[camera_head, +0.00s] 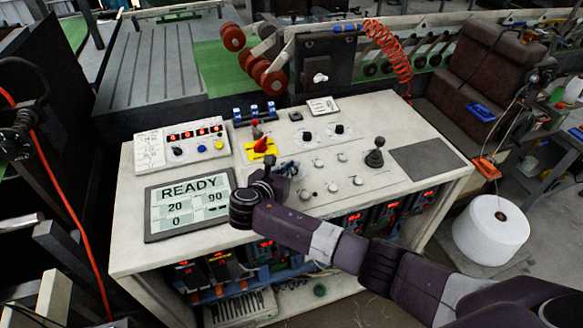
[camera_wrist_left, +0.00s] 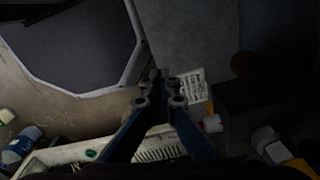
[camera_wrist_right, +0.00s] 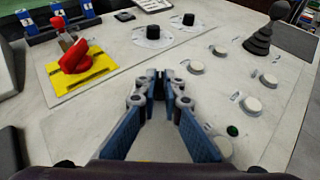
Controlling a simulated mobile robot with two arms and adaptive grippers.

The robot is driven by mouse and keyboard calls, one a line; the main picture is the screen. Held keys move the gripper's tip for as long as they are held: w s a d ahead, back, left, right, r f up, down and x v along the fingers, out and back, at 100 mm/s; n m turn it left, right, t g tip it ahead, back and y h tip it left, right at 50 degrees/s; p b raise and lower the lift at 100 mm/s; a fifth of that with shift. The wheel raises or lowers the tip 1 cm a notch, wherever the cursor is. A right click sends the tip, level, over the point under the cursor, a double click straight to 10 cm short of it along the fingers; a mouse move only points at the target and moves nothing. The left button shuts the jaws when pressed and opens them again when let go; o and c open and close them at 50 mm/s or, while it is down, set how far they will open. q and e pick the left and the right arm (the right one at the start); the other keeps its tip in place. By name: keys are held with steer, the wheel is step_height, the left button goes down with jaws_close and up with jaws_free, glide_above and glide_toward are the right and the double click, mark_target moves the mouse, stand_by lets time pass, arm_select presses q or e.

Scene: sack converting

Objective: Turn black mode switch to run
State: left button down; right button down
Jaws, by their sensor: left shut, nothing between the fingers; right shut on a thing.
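My right gripper (camera_head: 284,168) is low over the white console top, right of the READY display (camera_head: 190,204). In the right wrist view its fingers (camera_wrist_right: 159,84) are shut on a small dark thing, mostly hidden by the fingertips. I cannot tell whether this is the black mode switch. Two black knobs, one on the left (camera_wrist_right: 152,32) and one on the right (camera_wrist_right: 188,20), stand on white dials beyond the fingertips, clear of them. My left gripper (camera_wrist_left: 159,92) is shut and empty in the left wrist view. It does not show in the head view.
A red switch (camera_head: 262,146) on a yellow plate is left of the right gripper. White round buttons (camera_head: 333,187) and a black joystick (camera_head: 375,153) are to the right. A small panel (camera_head: 182,144) with a black knob and coloured buttons stands at the back left.

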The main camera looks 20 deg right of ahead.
steer(key=shift+m+g+h, duration=0.3)
steer(key=c, duration=2.1)
jaws_free()
steer(key=v, duration=1.2)
steer(key=shift+f, duration=0.1)
